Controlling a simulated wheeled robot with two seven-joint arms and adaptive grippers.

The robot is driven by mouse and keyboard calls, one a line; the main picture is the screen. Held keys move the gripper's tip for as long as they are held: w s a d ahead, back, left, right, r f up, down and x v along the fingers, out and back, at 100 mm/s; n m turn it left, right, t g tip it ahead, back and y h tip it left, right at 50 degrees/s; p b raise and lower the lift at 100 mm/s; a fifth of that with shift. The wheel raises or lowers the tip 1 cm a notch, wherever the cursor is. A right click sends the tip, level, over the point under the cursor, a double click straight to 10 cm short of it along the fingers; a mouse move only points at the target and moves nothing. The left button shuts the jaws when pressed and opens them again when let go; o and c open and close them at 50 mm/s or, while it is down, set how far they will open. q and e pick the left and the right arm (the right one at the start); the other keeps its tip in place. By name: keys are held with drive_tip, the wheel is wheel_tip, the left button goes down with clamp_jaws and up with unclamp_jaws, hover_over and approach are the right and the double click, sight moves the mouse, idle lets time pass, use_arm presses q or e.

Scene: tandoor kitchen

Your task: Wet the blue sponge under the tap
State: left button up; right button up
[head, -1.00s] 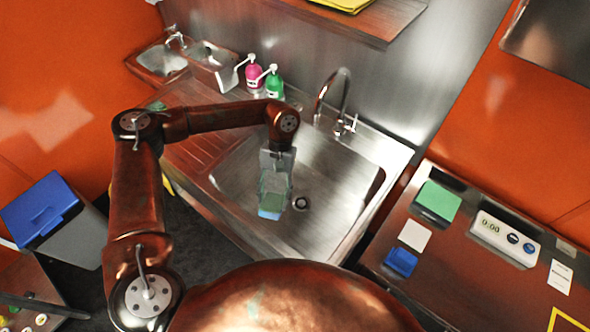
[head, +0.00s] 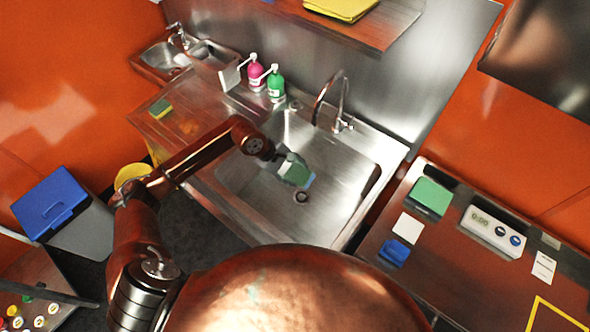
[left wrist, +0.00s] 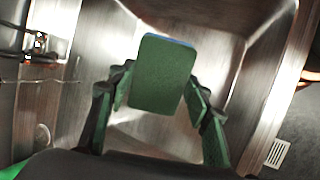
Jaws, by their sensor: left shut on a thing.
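The blue sponge (head: 297,175) has a green scouring face and a blue underside. My left gripper (head: 287,165) is shut on it and holds it over the sink basin (head: 345,185). In the left wrist view the sponge (left wrist: 165,75) shows its green face with a thin blue edge, between the two fingers of my left gripper (left wrist: 158,88). The tap (head: 340,92), a tall curved spout with a handle, stands at the back of the sink, behind and right of the sponge. No water stream shows. My right gripper is out of view.
A pink (head: 255,75) and a green soap bottle (head: 275,85) stand left of the tap. The right counter holds a green block (head: 432,196), a blue item (head: 396,252) and a timer (head: 492,230). A shelf (head: 375,30) overhangs the back.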

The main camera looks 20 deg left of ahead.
use_arm(q)
drive_tip(key=shift+w+a, duration=0.1)
drive_tip(key=shift+w, duration=0.55)
drive_tip(key=w+f+b, duration=0.2)
drive_tip(key=w+b, duration=0.5)
drive_tip(key=w, duration=0.6)
drive_tip(key=shift+d+f, duration=0.25)
drive_tip(key=shift+f, duration=0.15)
drive_tip(key=shift+s+a+r+p, duration=0.1)
drive_tip(key=shift+s+p, duration=0.4)
drive_tip(key=shift+s, duration=1.1)
drive_tip(key=shift+s+p, duration=0.5)
drive_tip(key=shift+s, duration=1.95)
